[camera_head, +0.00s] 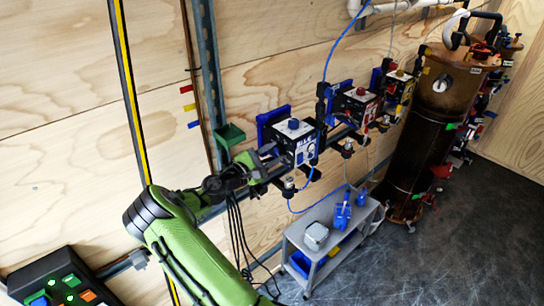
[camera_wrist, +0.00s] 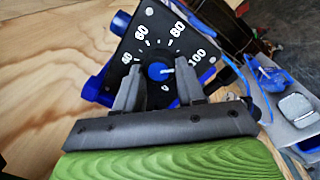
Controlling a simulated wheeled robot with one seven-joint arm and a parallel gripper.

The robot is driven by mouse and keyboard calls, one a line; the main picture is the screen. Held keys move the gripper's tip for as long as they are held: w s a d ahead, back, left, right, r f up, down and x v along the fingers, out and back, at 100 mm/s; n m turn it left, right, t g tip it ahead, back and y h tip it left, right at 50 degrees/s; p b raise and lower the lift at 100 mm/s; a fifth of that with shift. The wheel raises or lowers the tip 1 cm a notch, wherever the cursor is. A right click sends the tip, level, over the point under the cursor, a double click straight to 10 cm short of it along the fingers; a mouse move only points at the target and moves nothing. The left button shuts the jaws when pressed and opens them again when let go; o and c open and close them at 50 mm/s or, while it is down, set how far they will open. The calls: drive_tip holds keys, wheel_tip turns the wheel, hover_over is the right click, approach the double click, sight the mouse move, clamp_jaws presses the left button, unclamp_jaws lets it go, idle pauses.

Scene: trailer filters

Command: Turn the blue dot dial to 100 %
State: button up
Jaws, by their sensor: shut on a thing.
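The blue dot dial (camera_wrist: 160,71) is a round blue knob with a white pointer on a dark face plate (camera_wrist: 150,48) marked with white numbers. The pointer points right, toward the 100 side; exact alignment with the mark is too small to tell. My gripper (camera_wrist: 159,75) has one grey finger on each side of the knob and is shut on it, though finger contact is hard to see. In the head view, my gripper (camera_head: 264,162) reaches the left side of the white box labelled BLUE (camera_head: 296,140). The dial itself is hidden there.
A red box (camera_head: 357,107) and a yellow box (camera_head: 398,86) sit farther along the wall. A grey cart (camera_head: 330,243) stands below; a brown tank (camera_head: 436,125) stands at right.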

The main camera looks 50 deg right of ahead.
idle(0.4)
drive_tip(key=o, duration=1)
drive_tip(key=shift+o, duration=0.2)
drive_tip(key=v, duration=1.5)
drive_tip(key=shift+a, duration=0.4)
